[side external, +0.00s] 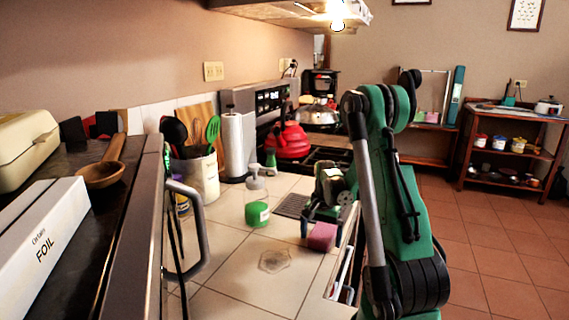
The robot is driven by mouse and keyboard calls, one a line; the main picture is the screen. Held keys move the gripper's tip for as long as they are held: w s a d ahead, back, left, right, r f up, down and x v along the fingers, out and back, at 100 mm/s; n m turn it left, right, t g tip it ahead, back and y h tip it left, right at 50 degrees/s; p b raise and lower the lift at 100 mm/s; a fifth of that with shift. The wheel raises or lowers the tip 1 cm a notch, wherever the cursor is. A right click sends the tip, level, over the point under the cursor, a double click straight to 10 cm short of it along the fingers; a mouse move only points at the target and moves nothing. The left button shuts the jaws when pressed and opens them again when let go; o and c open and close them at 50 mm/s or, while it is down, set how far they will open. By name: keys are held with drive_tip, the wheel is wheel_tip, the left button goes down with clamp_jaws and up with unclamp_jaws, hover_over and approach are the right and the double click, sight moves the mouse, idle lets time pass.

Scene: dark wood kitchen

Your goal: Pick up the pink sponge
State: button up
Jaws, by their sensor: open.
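The pink sponge (321,237) is a small block on the tiled counter (228,288), close to its right edge. My gripper (320,224) is open and reaches down right over the sponge. One dark finger shows at the sponge's left side and the other is near its right side. I cannot tell whether the fingers touch the sponge. Part of the sponge's upper side is hidden by my gripper.
A soap bottle with green liquid (257,205) stands left of my gripper. A utensil crock (196,175), paper towel roll (232,145) and red kettle (288,141) stand behind. A dark drain mat (291,205) lies beside the gripper. The front counter tiles are mostly clear.

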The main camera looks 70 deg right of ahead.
sight(321, 234)
drive_tip(key=shift+f, duration=0.2)
drive_tip(key=c, duration=1.3)
drive_tip(key=shift+r, duration=0.1)
drive_tip(key=shift+r, duration=0.1)
wheel_tip(321, 234, up, 20)
